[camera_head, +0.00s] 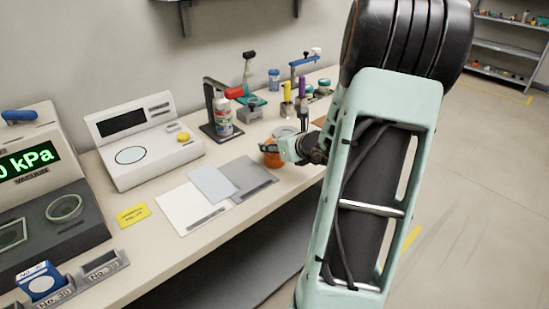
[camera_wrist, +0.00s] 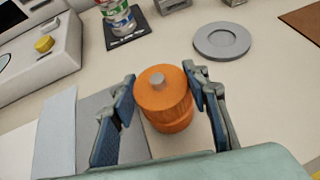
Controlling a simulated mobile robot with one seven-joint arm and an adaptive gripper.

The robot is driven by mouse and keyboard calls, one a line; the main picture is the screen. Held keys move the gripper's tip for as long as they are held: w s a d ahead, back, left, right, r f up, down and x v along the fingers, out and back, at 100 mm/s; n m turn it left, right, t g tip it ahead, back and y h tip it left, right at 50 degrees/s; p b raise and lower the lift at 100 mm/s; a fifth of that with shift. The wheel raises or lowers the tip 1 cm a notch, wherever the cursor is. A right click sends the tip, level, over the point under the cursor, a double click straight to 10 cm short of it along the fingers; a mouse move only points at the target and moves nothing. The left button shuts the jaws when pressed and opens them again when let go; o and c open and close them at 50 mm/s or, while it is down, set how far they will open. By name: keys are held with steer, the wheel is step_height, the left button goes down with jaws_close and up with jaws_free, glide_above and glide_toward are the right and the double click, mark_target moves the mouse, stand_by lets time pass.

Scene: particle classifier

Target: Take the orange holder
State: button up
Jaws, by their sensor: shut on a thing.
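The orange holder (camera_wrist: 163,103) is a round, upright orange body with a small grey knob on top. It stands between the two blue-padded fingers of my gripper (camera_wrist: 160,80) in the wrist view, one finger on each side, and the gripper is shut on it. In the head view the orange holder (camera_head: 271,157) shows at the bench's front part, partly hidden by my gripper (camera_head: 282,150). Whether its base touches the bench is hard to tell.
A grey ring plate (camera_wrist: 222,41) lies behind the holder to the right. Flat grey and white sheets (camera_head: 212,185) lie to the left. A bottle on a black stand (camera_head: 222,115) and a white device with a yellow button (camera_head: 150,150) stand behind. Bench space around the holder is mostly clear.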

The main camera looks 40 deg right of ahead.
jaws_close()
steer(key=shift+r, duration=0.1)
steer(key=shift+w+r, duration=0.1)
steer(key=shift+r, duration=0.05)
